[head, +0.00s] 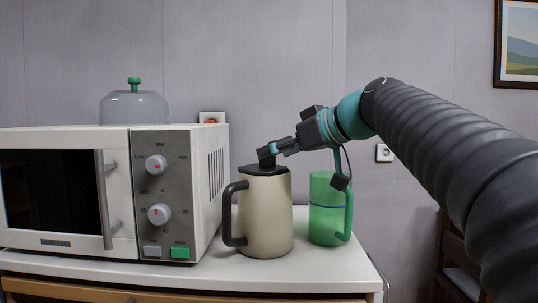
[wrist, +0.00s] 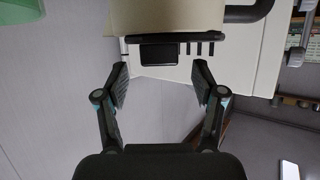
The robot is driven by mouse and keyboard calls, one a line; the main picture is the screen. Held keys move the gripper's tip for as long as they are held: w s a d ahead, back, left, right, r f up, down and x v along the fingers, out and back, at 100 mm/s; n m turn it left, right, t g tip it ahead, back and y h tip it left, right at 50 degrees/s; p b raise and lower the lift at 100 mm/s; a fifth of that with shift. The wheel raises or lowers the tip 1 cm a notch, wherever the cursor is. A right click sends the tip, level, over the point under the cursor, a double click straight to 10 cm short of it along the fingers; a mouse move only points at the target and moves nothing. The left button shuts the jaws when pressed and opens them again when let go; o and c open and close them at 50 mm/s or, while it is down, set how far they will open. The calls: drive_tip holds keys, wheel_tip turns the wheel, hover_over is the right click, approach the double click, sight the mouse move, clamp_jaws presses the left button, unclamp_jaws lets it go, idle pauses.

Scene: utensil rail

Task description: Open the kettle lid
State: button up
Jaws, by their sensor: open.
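The kettle (head: 264,222) is a cream jug with a dark handle on its left, standing upright on the white counter right of the microwave. Its black lid (head: 250,171) lies flat on top and looks closed. In the wrist view the kettle body (wrist: 170,18) shows at the top, with the lid (wrist: 195,37) edge-on and a black block-like tab (wrist: 158,54) on it. My gripper (head: 277,149) is just above the lid, reaching from the right. In the wrist view my gripper (wrist: 161,72) is open and empty, its fingers apart on either side of the tab, short of it.
A white microwave (head: 118,190) stands close on the left, with a grey dome cover (head: 135,108) on top. A translucent green pitcher (head: 325,215) stands just right of the kettle, under my wrist. The counter's front edge (head: 200,283) is near.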

drive_tip(key=shift+x, duration=1.65)
clamp_jaws()
